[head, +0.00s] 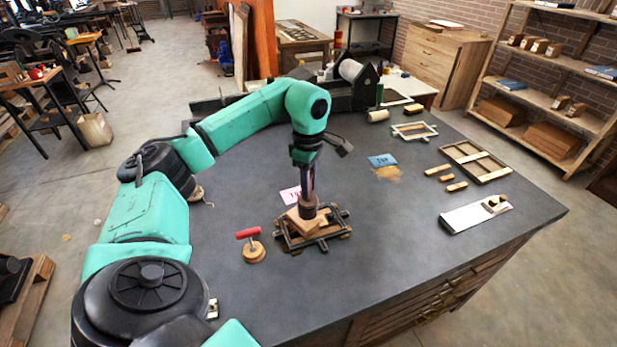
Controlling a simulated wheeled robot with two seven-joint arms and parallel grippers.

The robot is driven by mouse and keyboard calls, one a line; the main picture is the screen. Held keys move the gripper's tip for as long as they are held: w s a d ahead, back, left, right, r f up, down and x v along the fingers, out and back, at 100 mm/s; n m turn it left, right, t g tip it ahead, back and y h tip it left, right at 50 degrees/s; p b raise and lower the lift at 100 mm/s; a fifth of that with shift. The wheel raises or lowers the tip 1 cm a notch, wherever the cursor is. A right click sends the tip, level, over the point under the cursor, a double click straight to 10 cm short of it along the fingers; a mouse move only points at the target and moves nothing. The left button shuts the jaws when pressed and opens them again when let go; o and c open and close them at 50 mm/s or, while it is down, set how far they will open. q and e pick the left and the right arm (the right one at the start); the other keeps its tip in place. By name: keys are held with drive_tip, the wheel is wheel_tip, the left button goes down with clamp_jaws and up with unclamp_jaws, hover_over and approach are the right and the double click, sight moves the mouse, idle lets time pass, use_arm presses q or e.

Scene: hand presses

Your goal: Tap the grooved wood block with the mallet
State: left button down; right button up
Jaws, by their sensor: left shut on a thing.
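My left gripper (307,186) points straight down over the worktop. It is shut on the mallet, whose dark brown head (308,208) hangs below it. The grooved wood block (297,222) is pale wood and lies under the mallet head, inside a dark frame (325,240). The mallet head looks to be on or just above the block; I cannot tell whether they touch. It hides part of the block's top, and the grooves do not show clearly. My right gripper is not in view.
A red-handled tool with a round wooden base (254,252) stands left of the frame. A pink card (290,194) lies behind it. A blue packet (382,160), wooden frame (478,160) and a white-bladed tool (470,216) lie to the right. The front right worktop (410,260) is clear.

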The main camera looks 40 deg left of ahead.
use_arm(q)
drive_tip(key=shift+w+a+f, duration=0.1)
drive_tip(key=shift+a+f, duration=0.1)
drive_tip(key=shift+a, duration=0.3)
drive_tip(key=a, duration=0.3)
drive_tip(key=shift+w+f, duration=0.1)
drive_tip(key=shift+f, duration=0.15)
wheel_tip(320, 180, up, 4)
drive_tip(key=p, duration=0.4)
drive_tip(key=shift+f+p, duration=0.1)
drive_tip(key=shift+p, duration=0.3)
idle(0.5)
drive_tip(key=shift+d+f, duration=0.1)
drive_tip(key=shift+f, duration=0.05)
